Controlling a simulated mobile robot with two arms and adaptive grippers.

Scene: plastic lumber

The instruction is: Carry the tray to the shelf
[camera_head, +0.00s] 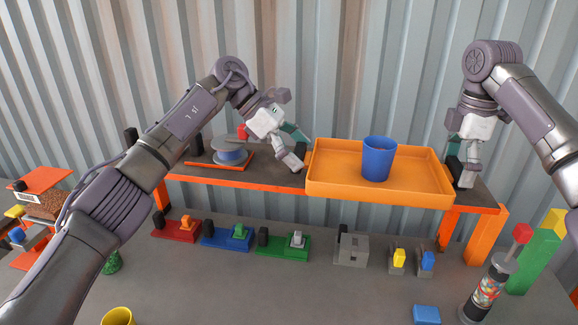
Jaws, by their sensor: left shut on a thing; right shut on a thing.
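The orange tray (330,187) is on or just above the raised shelf (275,178), at its right part; I cannot tell if its base touches. A blue cup (378,160) stands upright in the tray, right of its middle. My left gripper (300,158) is shut on the tray's left edge. My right gripper (459,170) is shut on the tray's right edge. The fingertips are partly hidden against the tray's ends.
A spool (231,156) on an orange plate stands on the shelf's left part. Several coloured blocks with small parts, such as a green one (283,247), line the table below. A bead-filled cylinder (487,289) and a green post (538,255) stand at right. A yellow cup (118,316) is front left.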

